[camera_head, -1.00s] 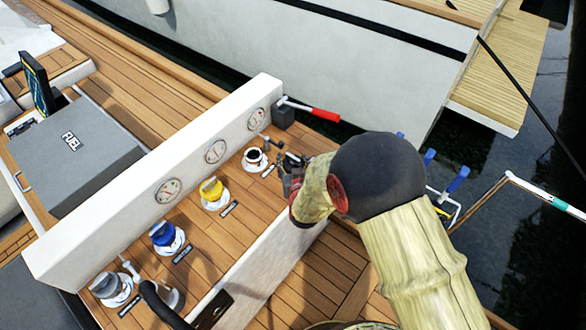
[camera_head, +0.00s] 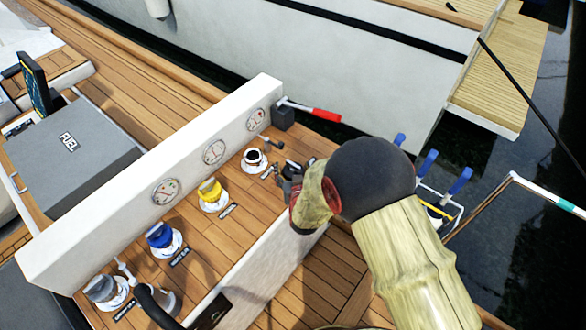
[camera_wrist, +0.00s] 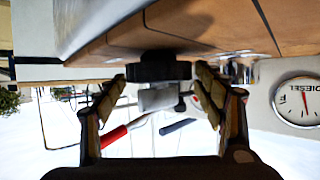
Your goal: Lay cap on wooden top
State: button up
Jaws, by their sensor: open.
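A dark round cap (camera_wrist: 160,72) shows in the wrist view, which looks upside down. Its flat side appears to be against the wooden top (camera_wrist: 190,28). A grey block (camera_wrist: 158,98) shows just beyond or on it; I cannot tell which. My gripper (camera_wrist: 161,80) is open, one finger on each side of the cap, with gaps visible. In the head view my gripper (camera_head: 288,180) is low over the right end of the wooden top (camera_head: 232,222), partly hidden by my arm. An uncapped white filler with a dark opening (camera_head: 253,156) is beside it.
Yellow (camera_head: 210,190), blue (camera_head: 160,235) and grey (camera_head: 102,288) caps sit on fillers in a row. A white wall with gauges (camera_head: 190,165) runs behind them. A red-handled lever (camera_head: 326,115) is at the far end. Blue handles (camera_head: 428,163) stand to the right.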

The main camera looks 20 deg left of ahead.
jog(key=shift+r, duration=0.1)
jog(key=shift+s+r+p, duration=0.2)
jog(key=shift+p, duration=0.1)
jog(key=p+v, duration=0.3)
jog(key=v, duration=0.8)
jog(key=shift+s+d, duration=0.2)
